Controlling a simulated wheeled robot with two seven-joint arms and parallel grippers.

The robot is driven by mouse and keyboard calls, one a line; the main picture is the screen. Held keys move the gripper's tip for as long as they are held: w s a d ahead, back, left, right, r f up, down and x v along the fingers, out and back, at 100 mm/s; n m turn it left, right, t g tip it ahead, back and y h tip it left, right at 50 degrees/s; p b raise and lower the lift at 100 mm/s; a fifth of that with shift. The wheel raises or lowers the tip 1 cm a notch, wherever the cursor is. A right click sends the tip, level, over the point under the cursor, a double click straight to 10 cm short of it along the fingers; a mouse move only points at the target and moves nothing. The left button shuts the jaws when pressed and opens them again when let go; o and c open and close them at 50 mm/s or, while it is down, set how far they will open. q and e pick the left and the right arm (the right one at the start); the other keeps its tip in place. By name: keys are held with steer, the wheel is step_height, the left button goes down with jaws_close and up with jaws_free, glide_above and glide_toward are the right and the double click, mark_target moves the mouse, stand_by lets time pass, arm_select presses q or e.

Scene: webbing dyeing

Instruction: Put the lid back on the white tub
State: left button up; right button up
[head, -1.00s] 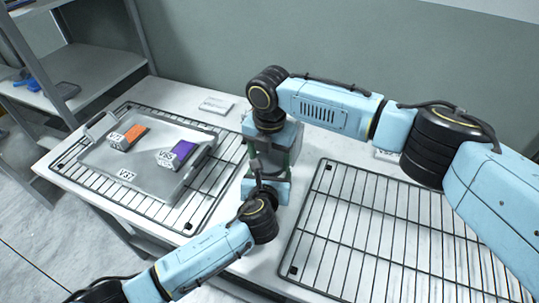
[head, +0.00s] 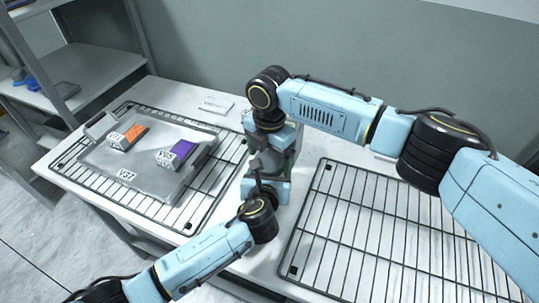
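I cannot make out the white tub or its lid; both arms meet over the middle of the table and cover that spot. My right gripper (head: 268,160) points down there, below the dark wrist joint, and its fingertips are hidden. My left gripper (head: 262,172) comes up from the front, close below the right one, and its fingers are also mostly hidden. A greyish-green shape (head: 288,150) shows just behind the grippers; I cannot tell what it is. I cannot see whether either gripper holds anything.
The right wire rack (head: 345,235) looks empty. A white card (head: 216,104) lies at the back. Grey shelves (head: 90,70) stand at far left.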

steer(key=shift+r, duration=0.1)
steer(key=shift+r, duration=2.15)
steer(key=shift+c, duration=0.2)
steer(key=shift+r+n, duration=1.8)
step_height(320, 180, down, 8)
steer(key=shift+f, duration=0.1)
